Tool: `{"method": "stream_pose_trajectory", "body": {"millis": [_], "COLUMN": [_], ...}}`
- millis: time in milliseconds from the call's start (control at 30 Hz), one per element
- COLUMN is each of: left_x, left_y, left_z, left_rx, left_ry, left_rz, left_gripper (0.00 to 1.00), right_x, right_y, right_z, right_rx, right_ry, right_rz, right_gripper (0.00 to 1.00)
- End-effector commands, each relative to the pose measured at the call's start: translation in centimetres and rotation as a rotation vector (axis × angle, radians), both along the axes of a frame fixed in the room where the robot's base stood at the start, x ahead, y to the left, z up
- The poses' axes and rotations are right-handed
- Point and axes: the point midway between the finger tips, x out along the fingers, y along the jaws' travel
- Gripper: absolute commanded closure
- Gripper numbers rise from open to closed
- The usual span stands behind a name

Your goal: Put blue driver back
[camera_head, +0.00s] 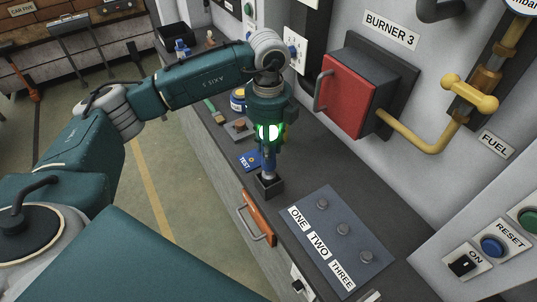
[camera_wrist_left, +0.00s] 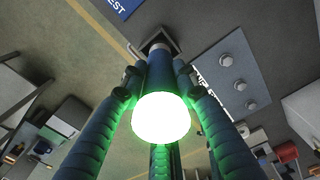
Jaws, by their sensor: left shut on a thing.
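My left gripper (camera_head: 267,150) is over the counter, pointing down, with a green glow at its palm. It is shut on the blue driver (camera_wrist_left: 160,72), whose blue handle is between the fingers in the left wrist view. In the head view the driver is mostly hidden by the fingers. Its lower end is at the small black square holder (camera_head: 269,186), which also shows in the left wrist view (camera_wrist_left: 148,44). The driver looks upright, with its lower end at the holder's opening; I cannot tell how deep it sits. My right gripper is not in view.
A panel (camera_head: 335,240) labelled ONE, TWO, THREE with grey knobs lies right of the holder. The red burner box (camera_head: 347,92) and yellow fuel pipe (camera_head: 415,138) stick out from the wall.

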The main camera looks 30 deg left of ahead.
Motion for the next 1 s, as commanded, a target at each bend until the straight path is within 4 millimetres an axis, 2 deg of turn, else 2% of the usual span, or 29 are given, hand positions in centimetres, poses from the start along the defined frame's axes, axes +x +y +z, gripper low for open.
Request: {"method": "stream_pose_trajectory", "body": {"millis": [333,767,800,867,1000], "left_x": [0.0,0.1,0.0,0.0,0.0], "left_y": [0.0,0.0,0.0,0.0,0.0], "left_z": [-3.9,-4.8,-4.7,-4.7,-4.7], "left_rx": [-0.001,-0.002,-0.001,-0.001,-0.001], "left_ry": [-0.002,-0.002,-0.001,-0.001,-0.001], "left_rz": [0.000,0.000,0.000,0.000,0.000], "left_gripper": [1.00,1.00,0.62,0.52,0.52], "right_x": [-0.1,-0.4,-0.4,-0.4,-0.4], "right_y": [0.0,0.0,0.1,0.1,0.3], "right_z": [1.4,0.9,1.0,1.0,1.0], "right_rx": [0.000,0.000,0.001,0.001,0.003], "right_ry": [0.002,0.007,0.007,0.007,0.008], "right_rz": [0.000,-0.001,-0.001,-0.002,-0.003], "right_gripper": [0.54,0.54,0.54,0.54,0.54]}}
